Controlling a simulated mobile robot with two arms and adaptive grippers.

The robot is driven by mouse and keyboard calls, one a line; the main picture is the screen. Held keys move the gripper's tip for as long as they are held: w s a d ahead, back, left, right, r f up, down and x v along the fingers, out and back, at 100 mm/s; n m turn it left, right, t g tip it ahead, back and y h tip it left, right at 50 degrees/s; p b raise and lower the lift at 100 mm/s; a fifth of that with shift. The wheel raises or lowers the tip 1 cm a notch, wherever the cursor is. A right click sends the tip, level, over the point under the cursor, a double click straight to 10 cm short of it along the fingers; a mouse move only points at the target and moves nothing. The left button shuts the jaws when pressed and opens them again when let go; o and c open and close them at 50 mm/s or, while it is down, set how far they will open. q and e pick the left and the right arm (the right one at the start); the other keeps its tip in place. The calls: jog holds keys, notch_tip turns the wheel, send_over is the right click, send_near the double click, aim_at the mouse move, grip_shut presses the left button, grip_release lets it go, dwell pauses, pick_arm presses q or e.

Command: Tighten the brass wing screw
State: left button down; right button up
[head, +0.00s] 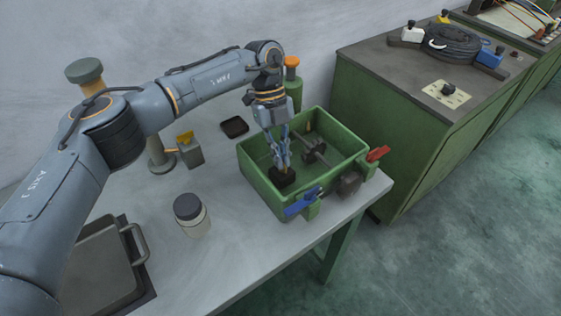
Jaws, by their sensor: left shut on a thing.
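My left gripper (282,163) reaches down into the green bin (257,184) on the grey table. Its fingers are shut on a small brass-coloured piece, which I take to be the brass wing screw (285,171), on top of a black block (283,180) near the bin's front left. The fingers hide most of the screw, so its wings and how deep it sits cannot be told. My right gripper is out of view.
A dark shaft with a disc (315,150) lies in the bin. Blue (304,201) and red (377,153) handled clamps sit at its outer edge. A dark-lidded jar (191,214), a small yellow-topped box (189,150) and a metal tray (103,265) stand left.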

pick_arm(q)
jog(key=m, duration=0.1)
jog(key=m+y+b, duration=0.1)
jog(key=m+b, duration=0.1)
jog(key=shift+d+f+m+g, duration=0.15)
jog(key=shift+f+m+g, duration=0.15)
jog(key=shift+m, duration=0.1)
jog(key=m+y+b, duration=0.1)
jog(key=m+b, duration=0.1)
jog(key=m, duration=0.1)
jog(key=shift+m+y, duration=0.3)
jog(key=shift+y, duration=0.1)
jog(key=m, duration=0.1)
jog(key=m+y+b, duration=0.1)
jog(key=m, duration=0.1)
jog(key=shift+s+d+r+m, duration=0.1)
jog(key=shift+d+m, duration=0.05)
jog(key=shift+m, duration=0.15)
jog(key=m+t, duration=0.1)
jog(key=m, duration=0.1)
jog(key=m+y+b, duration=0.1)
jog(key=m, duration=0.1)
jog(key=shift+s+d+m+t+y, duration=0.1)
jog(key=shift+m+t+y, duration=0.2)
jog(key=shift+t, duration=0.1)
jog(key=c, duration=1.5)
grip_release()
jog(key=shift+r, duration=0.1)
